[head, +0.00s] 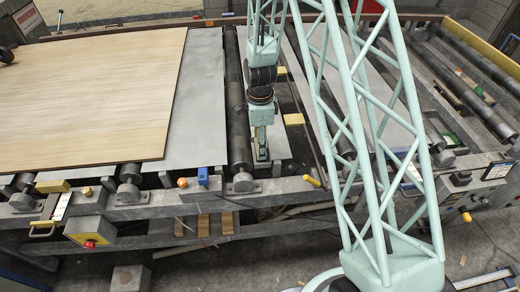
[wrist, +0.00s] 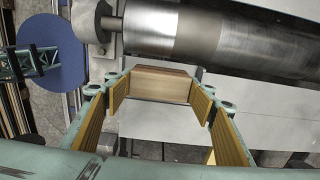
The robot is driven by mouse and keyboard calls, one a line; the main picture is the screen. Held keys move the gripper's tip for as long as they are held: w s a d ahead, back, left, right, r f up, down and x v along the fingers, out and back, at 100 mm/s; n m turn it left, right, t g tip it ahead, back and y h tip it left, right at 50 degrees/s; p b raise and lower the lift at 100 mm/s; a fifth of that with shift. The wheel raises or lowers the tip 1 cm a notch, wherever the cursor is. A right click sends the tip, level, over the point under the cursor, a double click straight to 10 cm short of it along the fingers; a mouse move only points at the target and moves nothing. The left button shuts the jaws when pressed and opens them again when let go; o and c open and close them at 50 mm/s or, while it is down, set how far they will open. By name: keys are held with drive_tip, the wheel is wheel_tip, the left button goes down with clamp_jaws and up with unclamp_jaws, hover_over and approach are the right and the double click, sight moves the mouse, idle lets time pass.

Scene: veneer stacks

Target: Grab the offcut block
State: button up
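The offcut block (wrist: 160,88) is a brown wooden piece in the wrist view, lying crosswise between the tips of my gripper (wrist: 160,98). My gripper's fingers are spread wide, with tan ribbed pads close to both ends of the block. I see no clear gap at either end, but cannot tell whether the pads press on it. In the head view my gripper (head: 262,156) points down low over the grey sheet strip, just right of a dark roller. The block cannot be made out there.
A large veneer sheet (head: 90,95) lies on the left of the roller table. The dark roller (head: 237,110) runs beside my gripper and also shows in the wrist view (wrist: 220,38). Yellow blocks (head: 294,119) and a blue block (head: 203,176) sit nearby.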

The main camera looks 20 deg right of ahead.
drive_tip(key=shift+r, duration=0.15)
drive_tip(key=shift+c, duration=0.5)
drive_tip(key=shift+r, duration=1.7)
drive_tip(key=s+a+r, duration=0.1)
drive_tip(key=s, duration=1.5)
drive_tip(key=shift+a+r+b, duration=0.15)
drive_tip(key=shift+a+b, duration=0.05)
drive_tip(key=shift+b, duration=0.1)
